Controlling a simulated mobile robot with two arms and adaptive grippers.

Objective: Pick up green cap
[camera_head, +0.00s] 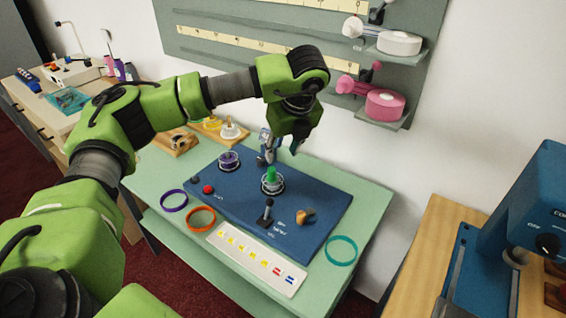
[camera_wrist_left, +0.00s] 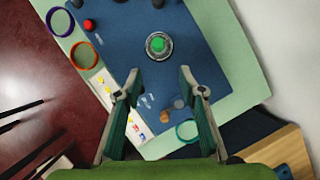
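The green cap (camera_head: 271,173) stands upright in a round, clear-and-metal holder (camera_head: 272,187) on the blue panel. It also shows from above in the left wrist view (camera_wrist_left: 158,44), ahead of the fingertips and roughly centred between them. My left gripper (camera_head: 281,154) is above and behind the cap in the head view, pointing down, with its fingers apart. In the left wrist view the gripper (camera_wrist_left: 158,82) is open with nothing between its fingers. My right gripper is not in view.
The blue panel (camera_head: 225,188) also bears a purple piece (camera_head: 229,159), a red button (camera_head: 208,189), a black lever (camera_head: 267,213) and a wooden knob (camera_head: 305,216). Purple (camera_head: 174,201), orange (camera_head: 201,218) and teal (camera_head: 341,250) rings lie around it. A wall board stands behind.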

